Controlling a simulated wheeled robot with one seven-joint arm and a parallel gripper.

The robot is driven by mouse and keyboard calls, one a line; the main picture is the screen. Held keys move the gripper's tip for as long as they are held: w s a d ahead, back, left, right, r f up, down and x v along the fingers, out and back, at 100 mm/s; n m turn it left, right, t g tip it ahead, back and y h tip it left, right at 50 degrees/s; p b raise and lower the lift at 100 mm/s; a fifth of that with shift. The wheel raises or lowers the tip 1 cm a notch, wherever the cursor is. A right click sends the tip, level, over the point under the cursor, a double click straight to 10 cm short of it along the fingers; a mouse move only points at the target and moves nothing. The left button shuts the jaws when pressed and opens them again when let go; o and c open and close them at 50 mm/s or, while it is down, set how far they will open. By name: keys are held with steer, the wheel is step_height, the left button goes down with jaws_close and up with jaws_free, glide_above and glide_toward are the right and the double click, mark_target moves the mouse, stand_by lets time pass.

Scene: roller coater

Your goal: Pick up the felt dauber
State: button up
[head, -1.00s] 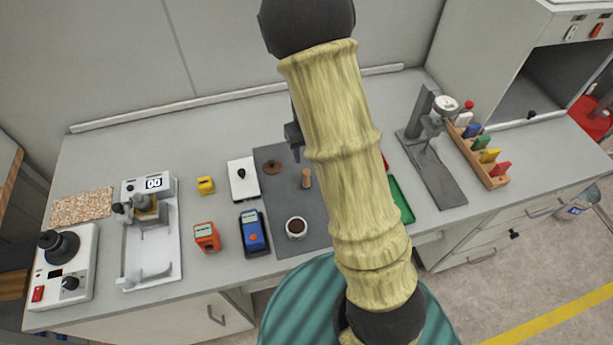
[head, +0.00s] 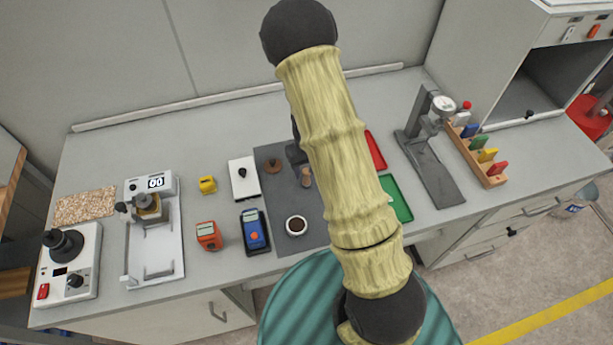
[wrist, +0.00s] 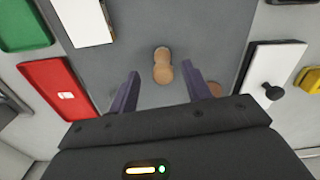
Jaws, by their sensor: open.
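The felt dauber, which I take to be the small wooden, peg-like piece (head: 306,178), stands on the dark grey mat (head: 284,205) in the head view. In the wrist view the dauber (wrist: 162,70) shows as a rounded tan shape with a narrower waist. My gripper (wrist: 161,69) is open, with its two dark fingers on either side of the dauber and a gap on each side. In the head view my arm hides most of the gripper. I cannot tell the exact height of the fingertips over the mat.
A brown disc with a knob (head: 272,166) lies close to the dauber, partly behind a finger in the wrist view. A cup of dark contents (head: 296,226) stands at the mat's front. A white plate with a black knob (head: 244,179) is left; red (head: 376,150) and green (head: 397,198) trays are right.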

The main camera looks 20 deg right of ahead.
mark_target(307, 176)
steer(key=shift+a+f+p, duration=0.15)
steer(key=shift+f+p, duration=0.6)
steer(key=shift+f, duration=1.45)
jaws_close()
